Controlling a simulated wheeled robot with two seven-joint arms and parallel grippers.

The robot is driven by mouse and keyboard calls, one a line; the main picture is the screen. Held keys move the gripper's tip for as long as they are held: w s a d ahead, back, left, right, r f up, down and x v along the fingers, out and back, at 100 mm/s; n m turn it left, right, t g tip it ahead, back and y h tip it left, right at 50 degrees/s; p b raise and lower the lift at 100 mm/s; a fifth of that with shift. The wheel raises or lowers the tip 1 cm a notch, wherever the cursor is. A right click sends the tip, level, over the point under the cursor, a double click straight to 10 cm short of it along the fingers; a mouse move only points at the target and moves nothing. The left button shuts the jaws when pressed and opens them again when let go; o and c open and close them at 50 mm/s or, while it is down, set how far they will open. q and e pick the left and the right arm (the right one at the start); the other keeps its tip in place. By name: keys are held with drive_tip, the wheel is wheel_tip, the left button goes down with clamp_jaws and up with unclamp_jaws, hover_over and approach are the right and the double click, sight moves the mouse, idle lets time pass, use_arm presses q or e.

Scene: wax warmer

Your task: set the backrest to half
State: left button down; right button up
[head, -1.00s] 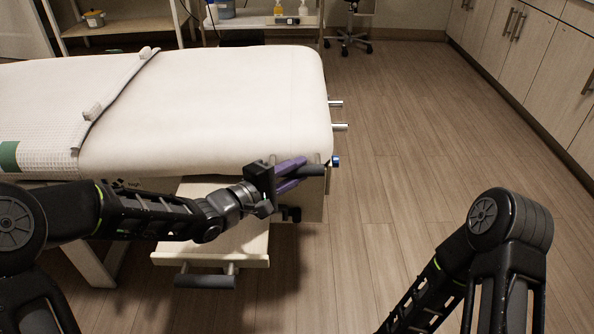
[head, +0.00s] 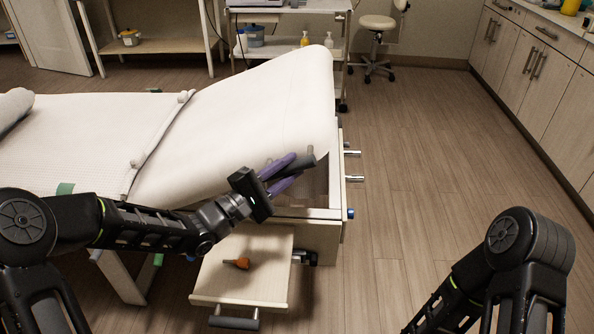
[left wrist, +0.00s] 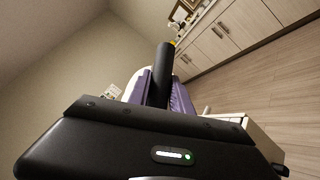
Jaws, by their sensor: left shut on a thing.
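The white backrest (head: 255,105) of the treatment bed is tilted up, its right end raised above the bed frame (head: 310,212). The flat part of the bed (head: 85,130) lies to its left. My left gripper (head: 290,174) has purple fingers and is shut on a dark grey handle (head: 306,160) at the backrest's near right corner. The handle also shows between the purple fingers in the left wrist view (left wrist: 162,72). My right arm is at the lower right of the head view, but its gripper is out of view.
A pull-out step or tray (head: 215,280) with an orange-brown object (head: 237,263) on it juts out below the bed. Metal pegs (head: 352,153) and a blue-ended knob (head: 350,213) stick out at the right. The floor to the right is clear; a stool (head: 376,24) stands behind.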

use_arm(q)
drive_tip(key=c, duration=1.2)
unclamp_jaws()
drive_tip(key=shift+o, duration=0.2)
drive_tip(key=shift+f, duration=0.1)
drive_tip(key=v, duration=0.7)
drive_tip(key=shift+s+a, duration=0.25)
drive_tip(key=shift+a, duration=0.05)
